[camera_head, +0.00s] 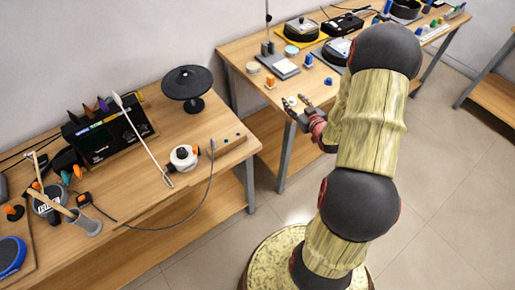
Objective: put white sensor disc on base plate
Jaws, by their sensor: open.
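A grey base plate (286,68) with an upright rod at its back lies on the far table. Another small cream-white disc (252,67) lies left of the plate, near the table's left edge. I cannot tell for sure which one is the white sensor disc.
Orange (270,82) and blue (328,81) small blocks lie near the plate. Black round devices (301,29) stand behind. The near-left table holds a black instrument (108,137), a black disc stand (187,85) and a white round device (184,157). Floor lies between table and arm.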

